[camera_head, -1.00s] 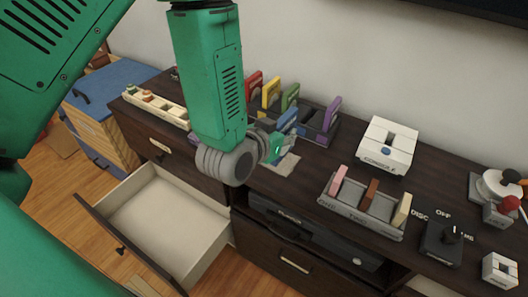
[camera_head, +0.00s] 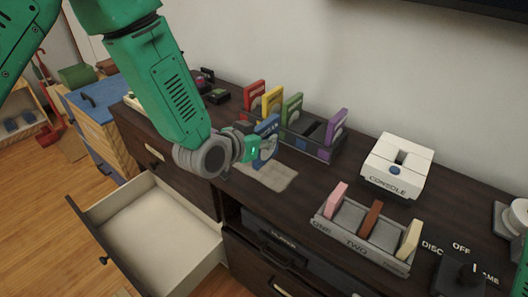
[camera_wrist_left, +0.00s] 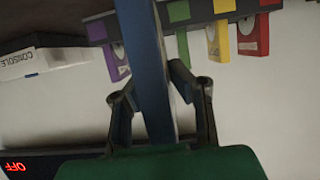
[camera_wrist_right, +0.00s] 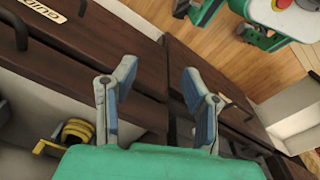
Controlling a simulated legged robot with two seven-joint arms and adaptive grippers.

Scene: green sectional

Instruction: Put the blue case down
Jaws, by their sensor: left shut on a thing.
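The blue case (camera_head: 268,139) is upright in my left gripper (camera_head: 254,150), which is shut on it. In the head view it is in front of the dark rack (camera_head: 318,150) and over or near a beige mat (camera_head: 266,176). I cannot tell whether its lower edge touches anything. In the left wrist view the blue case (camera_wrist_left: 148,65) shows edge-on between the fingers (camera_wrist_left: 154,90). My right gripper (camera_wrist_right: 158,75) is open and empty in the right wrist view, with dark drawer fronts beyond it.
The rack holds red (camera_head: 254,96), yellow (camera_head: 272,101), green (camera_head: 291,108) and purple (camera_head: 336,126) cases, with a gap between green and purple. A white console (camera_head: 395,165) and a labelled grey tray (camera_head: 352,238) stand to the right. An open drawer (camera_head: 160,232) juts out below.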

